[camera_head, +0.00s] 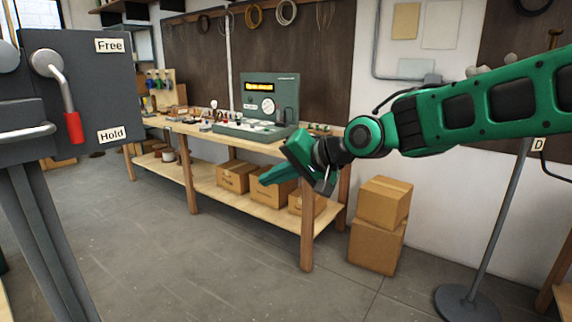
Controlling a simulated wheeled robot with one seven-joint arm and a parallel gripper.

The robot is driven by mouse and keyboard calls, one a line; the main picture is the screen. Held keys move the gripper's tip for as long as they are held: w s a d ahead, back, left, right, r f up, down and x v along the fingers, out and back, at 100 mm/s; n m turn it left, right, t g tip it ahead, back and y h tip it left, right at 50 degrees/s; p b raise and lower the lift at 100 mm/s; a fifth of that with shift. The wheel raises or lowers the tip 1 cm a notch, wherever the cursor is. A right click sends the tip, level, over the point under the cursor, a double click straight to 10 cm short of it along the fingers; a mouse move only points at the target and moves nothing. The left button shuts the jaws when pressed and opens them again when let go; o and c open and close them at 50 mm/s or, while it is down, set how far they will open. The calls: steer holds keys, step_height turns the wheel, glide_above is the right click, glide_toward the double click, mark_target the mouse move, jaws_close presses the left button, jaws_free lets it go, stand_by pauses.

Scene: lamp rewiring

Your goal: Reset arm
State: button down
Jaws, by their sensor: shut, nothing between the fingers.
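My green arm reaches in from the right edge. My gripper (325,184) hangs at its end near the middle of the view, in front of the workbench's right end. Its fingers are small and partly dark in this view; they are shut, with nothing visible between them. The gripper appears apart from the bench and the boxes.
A wooden workbench (199,188) carries a green tester (270,97) and small parts, with cardboard boxes below. Stacked boxes (377,245) stand to the right. A grey panel (100,75) with a red-handled lever (73,127) stands at left. A stand base (467,303) is lower right. Floor between is clear.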

steer(key=s+d+f+m+h, duration=0.1)
steer(key=s+d+f+h, duration=0.25)
steer(key=d, duration=0.65)
steer(key=s+d+f+g+h, duration=0.15)
steer(key=d+f, duration=0.25)
steer(key=d, duration=0.6)
steer(key=s+d+f+m+h, duration=0.1)
steer(key=s+d+f+h, duration=0.2)
steer(key=d, duration=0.8)
steer(key=s+d+f+g, duration=0.1)
steer(key=s+d, duration=0.3)
steer(key=s, duration=0.4)
steer(key=s+d+f+m+g+h, duration=0.1)
steer(key=s+d+f+g, duration=0.1)
steer(key=s+d, duration=0.3)
steer(key=s+d+f+m+g, duration=0.1)
steer(key=s+d+f+g, duration=0.1)
steer(key=s, duration=1)
steer(key=d+f, duration=0.1)
steer(key=d, duration=0.1)
steer(key=shift+s+d+f, duration=0.15)
steer(key=shift+d+f, duration=0.05)
steer(key=shift+d, duration=0.1)
steer(key=shift+g, duration=0.25)
